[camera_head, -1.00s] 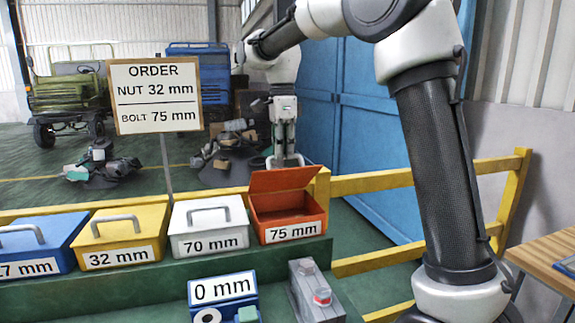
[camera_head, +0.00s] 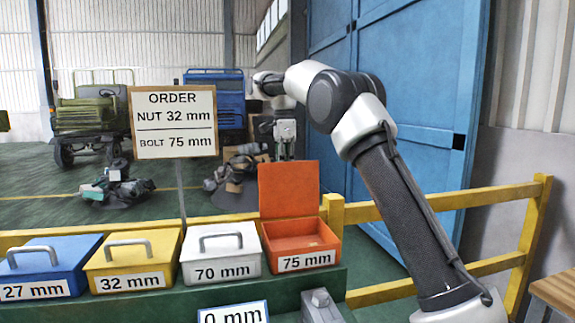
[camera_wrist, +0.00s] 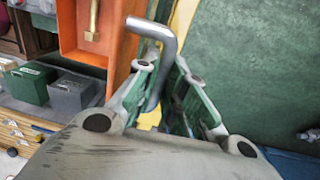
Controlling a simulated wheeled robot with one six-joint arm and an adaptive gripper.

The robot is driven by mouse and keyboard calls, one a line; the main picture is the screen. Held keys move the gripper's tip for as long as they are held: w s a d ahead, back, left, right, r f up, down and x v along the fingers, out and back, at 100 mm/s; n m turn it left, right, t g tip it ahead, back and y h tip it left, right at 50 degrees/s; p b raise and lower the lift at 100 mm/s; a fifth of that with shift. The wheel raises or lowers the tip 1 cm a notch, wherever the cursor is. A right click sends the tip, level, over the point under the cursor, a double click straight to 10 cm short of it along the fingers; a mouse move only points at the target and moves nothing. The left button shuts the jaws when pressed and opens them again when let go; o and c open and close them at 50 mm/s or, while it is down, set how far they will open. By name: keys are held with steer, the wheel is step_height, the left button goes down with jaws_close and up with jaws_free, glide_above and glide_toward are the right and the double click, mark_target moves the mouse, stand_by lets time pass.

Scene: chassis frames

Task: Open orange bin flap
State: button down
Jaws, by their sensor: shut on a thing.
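The orange bin (camera_head: 301,254) with the "75 mm" label is the rightmost bin in the row. Its flap (camera_head: 289,190) stands about upright at the bin's far edge, and the front of the bin is open. In the wrist view the grey bent handle (camera_wrist: 152,30) of the flap runs between my fingers. My gripper (camera_wrist: 168,88) is shut on that handle. In the head view my wrist is behind the flap, and the flap hides my fingertips. A brass bolt (camera_wrist: 93,22) shows inside the orange bin in the wrist view.
White "70 mm" (camera_head: 220,254), yellow "32 mm" (camera_head: 133,262) and blue "27 mm" (camera_head: 50,267) bins stand closed to the left. An order board (camera_head: 174,122) stands behind them. A yellow railing (camera_head: 420,202) runs on the right. A blue door is behind my arm.

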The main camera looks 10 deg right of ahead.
steer(key=shift+w+f, duration=0.25)
steer(key=shift+w, duration=0.3)
steer(key=c, duration=1.9)
jaws_free()
steer(key=o, duration=0.4)
steer(key=shift+w+f, duration=0.15)
steer(key=shift+w, duration=0.15)
steer(key=shift+s+r, duration=0.2)
